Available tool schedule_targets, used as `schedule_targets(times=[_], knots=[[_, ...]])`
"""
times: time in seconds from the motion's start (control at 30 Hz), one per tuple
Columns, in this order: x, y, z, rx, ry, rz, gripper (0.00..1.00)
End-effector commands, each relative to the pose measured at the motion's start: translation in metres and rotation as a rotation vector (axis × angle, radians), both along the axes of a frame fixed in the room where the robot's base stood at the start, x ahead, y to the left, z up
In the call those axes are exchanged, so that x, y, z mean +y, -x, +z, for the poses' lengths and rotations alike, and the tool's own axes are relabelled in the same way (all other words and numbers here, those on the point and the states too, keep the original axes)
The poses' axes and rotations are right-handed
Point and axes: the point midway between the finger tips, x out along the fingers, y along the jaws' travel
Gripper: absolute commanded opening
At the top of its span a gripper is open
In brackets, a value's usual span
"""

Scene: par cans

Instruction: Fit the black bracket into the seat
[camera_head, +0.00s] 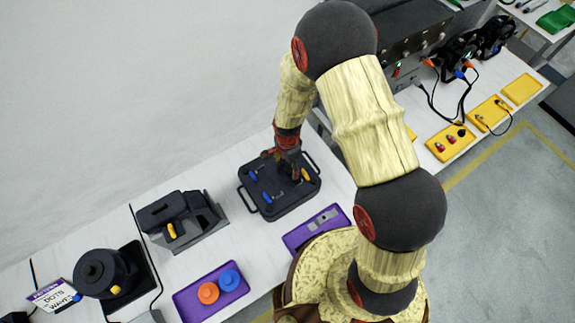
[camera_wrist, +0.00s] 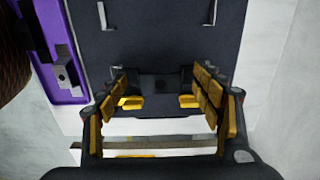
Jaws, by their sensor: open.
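My gripper (camera_wrist: 160,98) is open, with yellow pads on both fingers; in the head view it (camera_head: 288,156) is over the far part of a black plate (camera_head: 284,209) with side handles. In the wrist view a small black piece with a round mark, likely the black bracket (camera_wrist: 160,84), shows between the spread fingertips. I cannot tell whether the fingers touch it. The plate (camera_wrist: 150,38) fills the top of the wrist view and bears upright metal pins. I cannot make out the seat for certain; the gripper hides part of the plate.
Blue levers and a yellow lever (camera_head: 306,175) stand on the plate. A purple tray (camera_head: 292,243) with a grey metal part lies near it. Another purple tray (camera_head: 185,303) holds orange and blue discs. A black-and-grey fixture (camera_head: 180,220) stands left. White table shows between them.

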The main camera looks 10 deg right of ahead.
Motion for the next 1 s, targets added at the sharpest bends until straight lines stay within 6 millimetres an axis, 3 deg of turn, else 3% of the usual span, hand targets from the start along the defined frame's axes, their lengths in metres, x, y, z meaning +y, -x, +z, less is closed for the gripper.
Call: schedule_targets(times=[0.6,1.0], knots=[[0.000,-0.002,0.104,-0.004,-0.001,0.000,0.66],[0.000,-0.001,0.118,-0.001,0.000,0.000,0.66]])
